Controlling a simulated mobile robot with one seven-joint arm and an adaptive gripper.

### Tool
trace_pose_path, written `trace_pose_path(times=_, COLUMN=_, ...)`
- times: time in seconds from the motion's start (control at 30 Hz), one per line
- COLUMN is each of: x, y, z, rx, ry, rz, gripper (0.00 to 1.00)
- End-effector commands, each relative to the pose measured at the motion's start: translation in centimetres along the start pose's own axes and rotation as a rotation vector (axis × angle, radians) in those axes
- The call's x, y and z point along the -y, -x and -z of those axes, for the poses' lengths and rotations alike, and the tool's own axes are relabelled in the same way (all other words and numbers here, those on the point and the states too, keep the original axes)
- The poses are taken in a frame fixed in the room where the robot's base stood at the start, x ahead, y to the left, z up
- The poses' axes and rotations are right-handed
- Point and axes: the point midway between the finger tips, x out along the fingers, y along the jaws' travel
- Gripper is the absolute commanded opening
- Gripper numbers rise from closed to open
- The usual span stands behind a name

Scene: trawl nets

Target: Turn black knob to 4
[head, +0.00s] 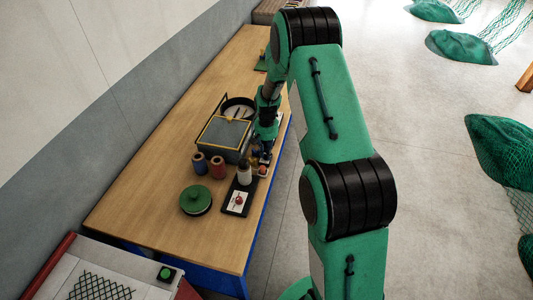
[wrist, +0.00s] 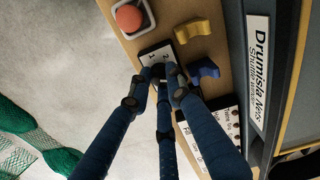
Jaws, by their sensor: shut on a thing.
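My gripper (wrist: 158,76) is shut in the wrist view, its blue fingers closed together around the black knob (wrist: 158,70). Only a little of the knob shows between the fingertips. The knob sits on a white dial plate (wrist: 153,52) with black digits; a 1 and a 2 can be made out, and the other digits are hidden by the fingers. I cannot tell where the knob points. In the head view my gripper (head: 262,157) is low at the table's right edge, and the knob is hidden there.
A red button (wrist: 128,17) is beside the dial plate. A yellow piece (wrist: 192,32) and a blue piece (wrist: 203,70) are close to the fingers. A grey box (head: 222,132) stands left of my gripper. A white bottle (head: 244,173) and green lidded pot (head: 195,200) stand nearer.

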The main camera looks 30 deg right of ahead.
Motion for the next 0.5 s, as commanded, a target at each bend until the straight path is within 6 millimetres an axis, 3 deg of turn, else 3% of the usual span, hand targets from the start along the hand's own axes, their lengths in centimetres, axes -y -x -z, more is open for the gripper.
trace_pose_path(times=0.5, x=0.02, y=0.11, z=0.11, rx=-0.003, ry=-0.313, rz=0.001, gripper=0.0)
